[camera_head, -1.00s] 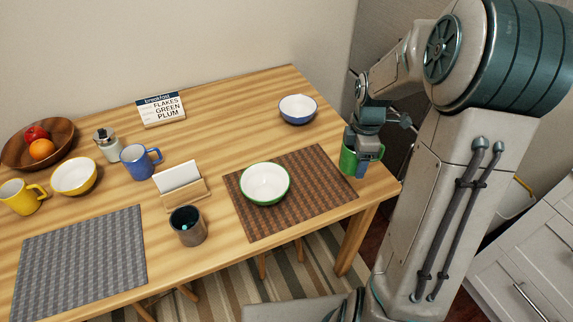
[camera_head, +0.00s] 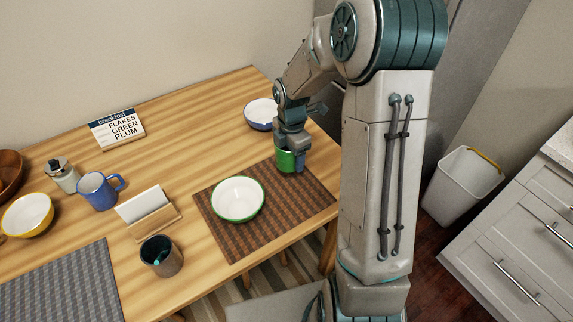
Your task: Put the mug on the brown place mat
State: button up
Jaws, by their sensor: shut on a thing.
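My gripper (camera_head: 299,158) is shut on a green mug (camera_head: 284,161) and holds it upright at the far right part of the brown place mat (camera_head: 224,236). I cannot tell whether the mug's base touches the mat or hangs just above it; the fingers hide part of its right side. A white bowl with a green rim (camera_head: 238,199) sits on the same mat, to the left of and nearer than the mug, with a gap between them.
A blue bowl (camera_head: 260,115) stands behind the mug. A blue mug (camera_head: 97,192), napkin holder (camera_head: 155,222), dark cup (camera_head: 161,257), yellow bowl (camera_head: 27,215), shaker (camera_head: 63,176) and breakfast sign (camera_head: 117,129) are at left. The mat's right corner (camera_head: 322,201) is bare.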

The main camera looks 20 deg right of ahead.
jog(key=shift+w+a+f, duration=0.2)
jog(key=shift+a+f, duration=0.2)
jog(key=shift+f, duration=1.8)
jog(key=shift+f, duration=0.1)
jog(key=shift+f, duration=0.15)
jog(key=o, duration=1.2)
jog(key=shift+c, duration=0.2)
